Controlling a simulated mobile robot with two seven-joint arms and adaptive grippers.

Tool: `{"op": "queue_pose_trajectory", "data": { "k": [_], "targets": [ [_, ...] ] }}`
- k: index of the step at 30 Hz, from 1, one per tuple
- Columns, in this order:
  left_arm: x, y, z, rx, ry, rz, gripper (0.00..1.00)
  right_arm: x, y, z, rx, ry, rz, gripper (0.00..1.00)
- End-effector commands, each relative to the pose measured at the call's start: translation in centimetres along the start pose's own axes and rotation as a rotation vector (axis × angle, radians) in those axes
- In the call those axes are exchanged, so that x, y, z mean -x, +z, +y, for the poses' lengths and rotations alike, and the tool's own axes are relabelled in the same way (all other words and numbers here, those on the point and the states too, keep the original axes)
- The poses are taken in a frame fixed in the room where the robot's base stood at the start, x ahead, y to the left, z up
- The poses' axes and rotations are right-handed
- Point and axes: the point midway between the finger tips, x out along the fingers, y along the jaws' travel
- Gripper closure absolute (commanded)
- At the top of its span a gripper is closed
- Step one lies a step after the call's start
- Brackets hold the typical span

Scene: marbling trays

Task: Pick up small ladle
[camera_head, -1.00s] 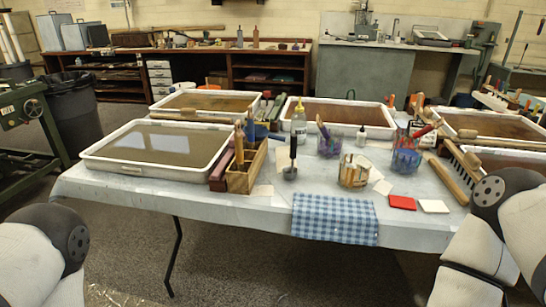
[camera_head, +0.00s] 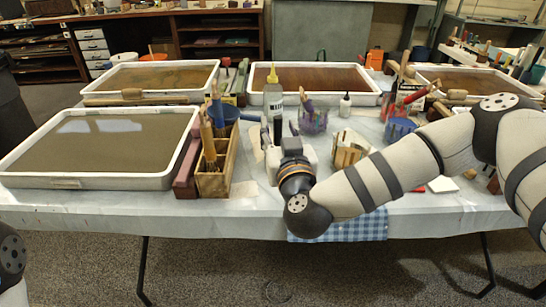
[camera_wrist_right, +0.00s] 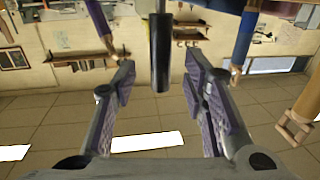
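The small ladle shows its black cylindrical handle (camera_wrist_right: 161,55) in the right wrist view, between the two fingers of my right gripper (camera_wrist_right: 160,78). Both fingers are spread, with clear gaps on each side of the handle. In the head view my right gripper (camera_head: 273,132) is over the table, beside the wooden brush box, and largely covers the ladle. The ladle's bowl is hidden there. My left gripper is out of view; only part of my left arm shows at the left edge.
A wooden box (camera_head: 214,181) with brushes stands left of my right gripper. A squeeze bottle (camera_head: 273,98) is close behind it. A glass jar (camera_head: 349,150) and a jar of purple tools (camera_head: 313,119) stand to the right. Large trays (camera_head: 150,181) fill the left and back.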

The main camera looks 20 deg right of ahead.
Motion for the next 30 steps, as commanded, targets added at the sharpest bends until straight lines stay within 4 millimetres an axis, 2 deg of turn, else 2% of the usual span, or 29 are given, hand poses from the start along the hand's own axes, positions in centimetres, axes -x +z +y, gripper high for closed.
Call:
{"op": "queue_pose_trajectory", "data": {
  "k": [1, 4, 11, 16, 17, 26, 30],
  "targets": [
    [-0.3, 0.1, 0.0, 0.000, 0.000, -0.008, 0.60, -0.9, 0.4, 0.2, 0.000, 0.004, -0.003, 0.60],
    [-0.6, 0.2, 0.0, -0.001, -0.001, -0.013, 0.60, -2.1, 0.3, 0.1, 0.000, 0.001, -0.004, 0.60],
    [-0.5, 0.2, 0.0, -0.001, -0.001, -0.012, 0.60, -2.4, 0.1, 0.1, 0.000, -0.001, -0.002, 0.60],
    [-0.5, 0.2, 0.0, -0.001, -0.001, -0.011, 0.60, -2.4, 0.1, 0.0, 0.000, -0.001, -0.002, 0.97],
    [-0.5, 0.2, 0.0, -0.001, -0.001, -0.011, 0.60, -2.4, 0.1, 0.0, 0.000, -0.001, -0.002, 1.00],
    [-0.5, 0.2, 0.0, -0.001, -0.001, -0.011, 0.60, -2.4, 0.1, 0.0, 0.000, -0.001, -0.002, 1.00],
    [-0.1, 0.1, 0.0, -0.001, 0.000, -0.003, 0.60, -2.4, -1.0, 0.0, -0.001, -0.001, 0.001, 1.00]
  ]
}}
